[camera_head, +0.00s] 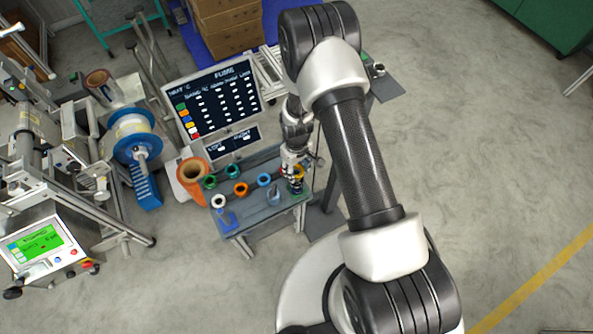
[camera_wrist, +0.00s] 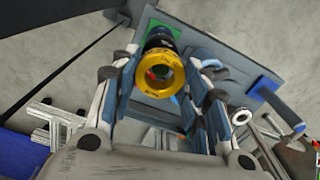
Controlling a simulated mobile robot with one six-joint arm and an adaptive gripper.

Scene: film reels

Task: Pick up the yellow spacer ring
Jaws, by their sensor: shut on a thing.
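The yellow spacer ring (camera_wrist: 178,82) is between my gripper's two fingers (camera_wrist: 160,84) in the wrist view, with its round face and open hole toward the camera. My gripper is shut on it. A dark cylindrical piece (camera_wrist: 160,38) shows behind the ring, with a green patch (camera_wrist: 151,23) beyond. In the head view the yellow ring (camera_head: 298,170) is small and partly covered by my gripper (camera_head: 294,165), over the right part of the grey work table (camera_head: 262,214). I cannot tell whether the ring is clear of what is under it.
On the table to the left are blue (camera_head: 264,180), orange (camera_head: 240,189), green (camera_head: 209,182) and white (camera_head: 218,202) rings. A large orange roll (camera_head: 181,184) stands at the table's left end. A display board (camera_head: 213,98) rises behind. Machinery stands at left; the floor at right is clear.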

